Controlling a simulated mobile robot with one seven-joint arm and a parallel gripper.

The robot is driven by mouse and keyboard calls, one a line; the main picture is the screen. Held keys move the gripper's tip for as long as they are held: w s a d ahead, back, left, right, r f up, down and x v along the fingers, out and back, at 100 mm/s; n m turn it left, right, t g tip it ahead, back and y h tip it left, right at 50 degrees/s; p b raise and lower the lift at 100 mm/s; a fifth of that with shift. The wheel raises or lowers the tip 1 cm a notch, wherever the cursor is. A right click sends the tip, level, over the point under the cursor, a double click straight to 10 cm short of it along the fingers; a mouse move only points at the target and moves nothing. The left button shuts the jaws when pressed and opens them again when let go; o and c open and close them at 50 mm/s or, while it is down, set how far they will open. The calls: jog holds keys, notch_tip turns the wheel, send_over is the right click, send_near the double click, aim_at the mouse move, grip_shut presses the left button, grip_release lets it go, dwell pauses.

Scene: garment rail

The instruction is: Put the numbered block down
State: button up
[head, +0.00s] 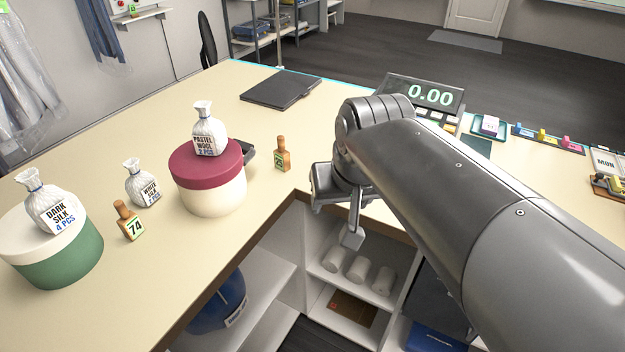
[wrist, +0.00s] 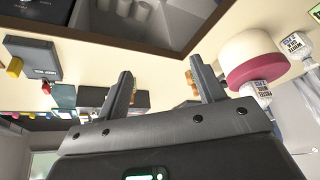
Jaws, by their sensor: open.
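A wooden numbered block (head: 282,155) with a knobbed top and a green-edged label stands upright on the cream counter (head: 262,200); its number is too small to read surely. A second such block (head: 130,222), marked 74, stands further left, tilted in the picture. My gripper (head: 336,212) is to the right of the nearer block, at the counter's inner edge, apart from it. In the wrist view my gripper (wrist: 158,68) shows both fingers spread with nothing held between them. A brown piece beside the right finger there (wrist: 191,76) is partly hidden and seems to be the nearer block.
A maroon-lidded round box (head: 212,193) bears a pastel wool bag (head: 208,130). A white silk bag (head: 141,184) stands beside it. A green round box (head: 60,259) bears a dark silk bag (head: 52,204). A scale display (head: 425,94) is behind my arm. Open shelves (head: 320,275) lie below the counter.

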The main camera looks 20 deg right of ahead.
jog(key=shift+n+t, duration=0.4)
jog(key=shift+n, duration=0.3)
jog(key=s+f, duration=0.1)
jog(key=s, duration=0.1)
jog(key=s+a+f, duration=0.1)
jog(key=s+f, duration=0.1)
jog(key=shift+s+a, duration=0.2)
jog(key=shift+s, duration=0.05)
jog(key=c, duration=0.4)
jog(key=shift+c, duration=0.2)
